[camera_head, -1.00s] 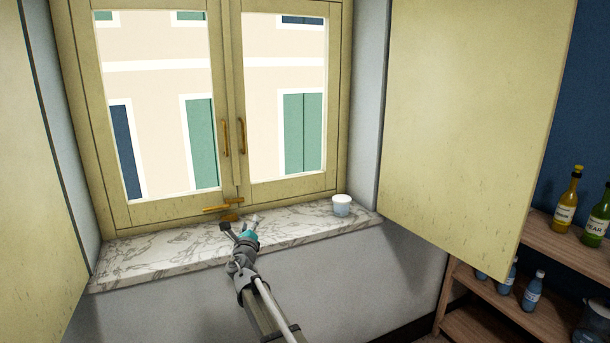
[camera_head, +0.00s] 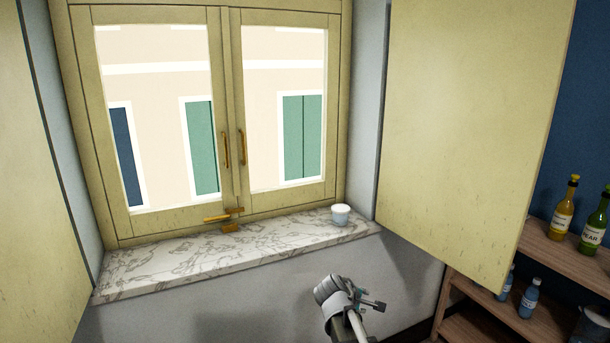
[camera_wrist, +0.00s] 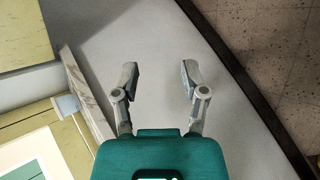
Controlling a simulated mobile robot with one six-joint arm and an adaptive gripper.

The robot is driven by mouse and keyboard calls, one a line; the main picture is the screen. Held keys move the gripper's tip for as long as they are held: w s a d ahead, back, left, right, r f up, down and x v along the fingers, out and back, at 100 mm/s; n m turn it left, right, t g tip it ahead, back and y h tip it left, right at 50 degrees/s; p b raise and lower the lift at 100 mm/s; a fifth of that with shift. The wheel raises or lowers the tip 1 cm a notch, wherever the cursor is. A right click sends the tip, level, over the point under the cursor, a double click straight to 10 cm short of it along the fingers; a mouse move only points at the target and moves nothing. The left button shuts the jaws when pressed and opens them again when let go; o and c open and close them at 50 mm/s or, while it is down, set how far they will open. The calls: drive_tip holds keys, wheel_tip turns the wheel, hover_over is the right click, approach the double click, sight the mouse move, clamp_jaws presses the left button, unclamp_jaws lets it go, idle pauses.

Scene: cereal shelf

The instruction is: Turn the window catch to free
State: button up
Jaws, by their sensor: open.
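The window catch (camera_head: 222,216) is a small brass-orange piece at the foot of the window, where the two casements meet. Its bar lies nearly level, slightly tilted, with a small block (camera_head: 231,228) just below it near the sill. The catch does not show clearly in the wrist view. My gripper (camera_head: 370,298) is below and to the right of the sill, in front of the grey wall and well apart from the catch. In the wrist view my gripper (camera_wrist: 158,76) has its two fingers spread with nothing between them.
The marble sill (camera_head: 180,262) carries a white-lidded cup (camera_head: 341,215) at its right end. Two upright brass handles (camera_head: 241,147) sit on the casements. A yellowish shutter panel (camera_head: 470,120) stands open at right, beside a wooden shelf (camera_head: 545,245) with bottles. The sill's left part is clear.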

drive_tip(key=s+f+m+g+y+p, duration=0.1)
drive_tip(key=s+f+m+g+y, duration=0.1)
drive_tip(key=s+m, duration=0.4)
drive_tip(key=s+f+m+g+y+p, duration=0.1)
drive_tip(key=s+m+g+y, duration=0.3)
drive_tip(key=s, duration=0.8)
drive_tip(key=shift+d+f+m+g+y, duration=0.15)
drive_tip(key=shift+f+m+g+y, duration=0.2)
drive_tip(key=shift+m+y, duration=0.45)
drive_tip(key=shift+w, duration=0.1)
